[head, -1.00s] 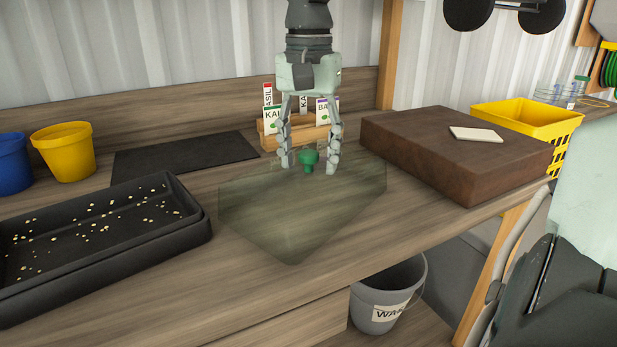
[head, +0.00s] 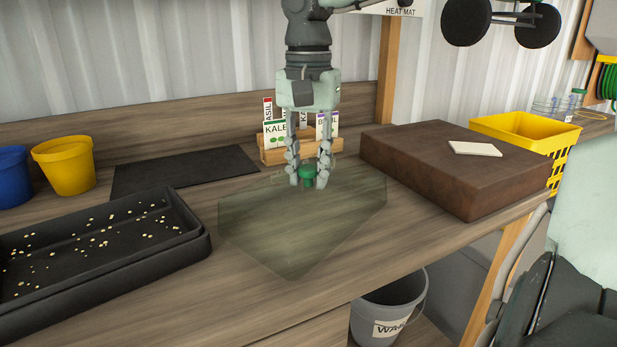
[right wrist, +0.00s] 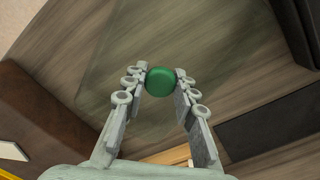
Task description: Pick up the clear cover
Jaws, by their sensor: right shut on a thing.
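The clear cover (head: 290,235) is a see-through, faintly green box-like lid on the wooden bench, between the black seed tray and the brown block. A green knob (head: 308,173) stands on its top. My right gripper (head: 309,180) comes down from above and is shut on the knob, with a finger on each side. In the right wrist view the green knob (right wrist: 161,81) sits between the fingertips. The cover looks level and appears to rest on the bench. My left gripper is not in view.
A black tray with pale seeds (head: 100,250) is at the left. A dark mat (head: 185,170), yellow pot (head: 66,165) and seed-packet holder (head: 275,155) are behind. The brown block (head: 440,180) is close on the right. A grey bucket (head: 375,325) stands below the bench.

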